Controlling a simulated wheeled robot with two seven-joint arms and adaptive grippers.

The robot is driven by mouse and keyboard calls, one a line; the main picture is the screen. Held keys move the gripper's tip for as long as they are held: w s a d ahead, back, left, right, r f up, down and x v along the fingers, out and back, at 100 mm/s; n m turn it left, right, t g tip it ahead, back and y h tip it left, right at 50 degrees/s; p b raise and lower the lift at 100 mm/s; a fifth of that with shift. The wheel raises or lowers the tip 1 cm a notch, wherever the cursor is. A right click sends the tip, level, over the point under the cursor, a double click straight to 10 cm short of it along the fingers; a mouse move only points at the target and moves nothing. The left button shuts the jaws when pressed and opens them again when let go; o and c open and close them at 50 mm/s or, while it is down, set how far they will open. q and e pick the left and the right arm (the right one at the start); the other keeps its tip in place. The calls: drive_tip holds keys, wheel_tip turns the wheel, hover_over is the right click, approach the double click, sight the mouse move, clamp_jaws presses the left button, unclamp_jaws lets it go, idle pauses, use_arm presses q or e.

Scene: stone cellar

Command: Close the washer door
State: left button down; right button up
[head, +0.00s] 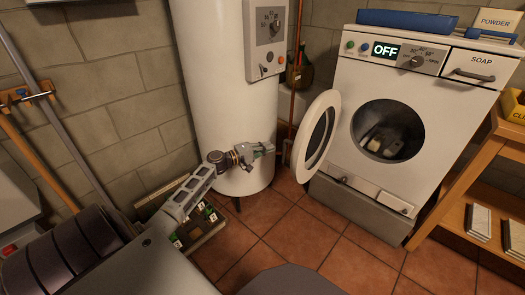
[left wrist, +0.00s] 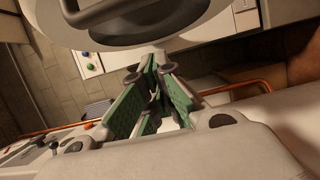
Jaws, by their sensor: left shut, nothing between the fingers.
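The white washer (head: 395,165) stands at the right in the head view, and its dark drum opening shows light items inside. Its round door (head: 300,145), a white ring with dark glass, stands swung open to the left. The door also fills the top of the left wrist view (left wrist: 195,37). My left gripper (head: 270,148) is shut and empty, left of the door's outer edge, with a small gap between them in the head view. Its green-padded fingers also show in the left wrist view (left wrist: 152,68). My right gripper is not in view.
A white boiler (head: 215,90) stands just behind my left gripper. A crate with bottles (head: 200,225) sits on the floor below my left arm. A wooden shelf (head: 455,190) stands right of the washer. Tiled floor (head: 320,245) before the washer is clear.

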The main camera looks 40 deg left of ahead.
use_arm(q)
drive_tip(key=shift+s+d, duration=0.2)
drive_tip(key=shift+d, duration=0.8)
drive_tip(key=shift+s+d, duration=0.15)
drive_tip(key=shift+d, duration=0.85)
drive_tip(key=shift+d, duration=0.15)
